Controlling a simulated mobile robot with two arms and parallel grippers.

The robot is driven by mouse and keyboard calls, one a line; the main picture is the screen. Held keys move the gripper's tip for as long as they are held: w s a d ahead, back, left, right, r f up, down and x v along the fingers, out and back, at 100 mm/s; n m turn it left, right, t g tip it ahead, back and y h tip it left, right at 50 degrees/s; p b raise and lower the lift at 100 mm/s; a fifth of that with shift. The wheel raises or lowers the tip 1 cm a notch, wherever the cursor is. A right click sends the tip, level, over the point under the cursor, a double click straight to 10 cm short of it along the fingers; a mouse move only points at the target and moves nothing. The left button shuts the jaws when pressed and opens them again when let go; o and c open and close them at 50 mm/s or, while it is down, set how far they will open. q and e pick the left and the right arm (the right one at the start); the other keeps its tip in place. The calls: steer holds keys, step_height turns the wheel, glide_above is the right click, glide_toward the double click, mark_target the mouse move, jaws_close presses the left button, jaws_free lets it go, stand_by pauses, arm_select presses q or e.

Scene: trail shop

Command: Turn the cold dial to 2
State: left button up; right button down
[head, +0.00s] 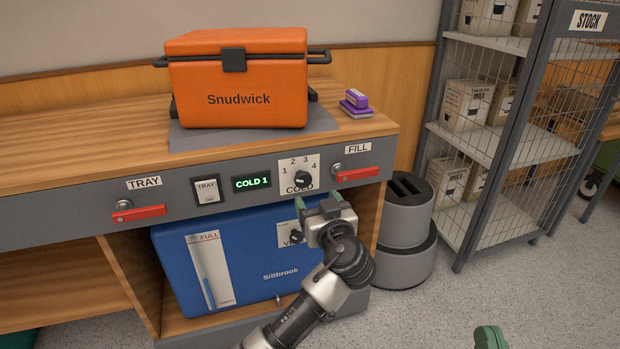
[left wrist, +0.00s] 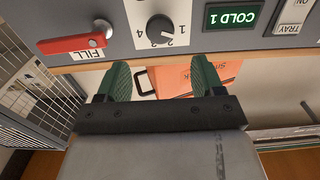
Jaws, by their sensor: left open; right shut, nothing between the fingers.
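The cold dial is a black knob (head: 303,178) on a white plate numbered 1 to 4, set in the grey front panel. It also shows upside down in the left wrist view (left wrist: 160,28). The green display (head: 252,183) beside it reads COLD 1; it is also in the left wrist view (left wrist: 231,16). My left gripper (head: 318,201) is open and empty, just below the dial plate in the head view. In the left wrist view its green fingers (left wrist: 162,78) are spread apart, pointing toward the dial without touching it. My right gripper (head: 490,338) shows only a green tip at the bottom edge.
A TRAY rocker switch (head: 207,190) sits left of the display. Red handles marked TRAY (head: 138,214) and FILL (head: 357,174) flank the controls. An orange Snudwick cooler (head: 237,85) stands on the counter; a blue Siltbrook box (head: 240,255) sits below.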

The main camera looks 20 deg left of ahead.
mark_target(305, 180)
arm_select(q)
steer(key=b+x, duration=0.1)
steer(key=x, duration=0.8)
steer(key=shift+a, duration=0.15)
arm_select(e)
steer(key=r+t, duration=0.1)
steer(key=s+r+t+y, duration=0.2)
steer(key=r+t, duration=0.1)
steer(key=shift+s, duration=0.25)
arm_select(q)
steer(key=shift+c, duration=0.3)
steer(key=c, duration=0.8)
steer(key=shift+m, duration=0.7)
steer(key=m+p, duration=0.2)
steer(key=m, duration=0.2)
steer(key=shift+w, duration=0.1)
steer(key=m+p, duration=0.2)
steer(key=shift+m, duration=0.4)
steer(key=shift+f+m, duration=0.1)
steer(key=shift+m, duration=0.3)
arm_select(e)
step_height(305, 180, down, 13)
steer(key=w+d+g+h, duration=0.1)
steer(key=g+h, duration=0.3)
steer(key=g, duration=0.8)
steer(key=shift+w+d+h, duration=0.2)
steer(key=shift+d+h, duration=0.1)
steer(key=shift+d, duration=0.1)
steer(key=shift+r, duration=0.1)
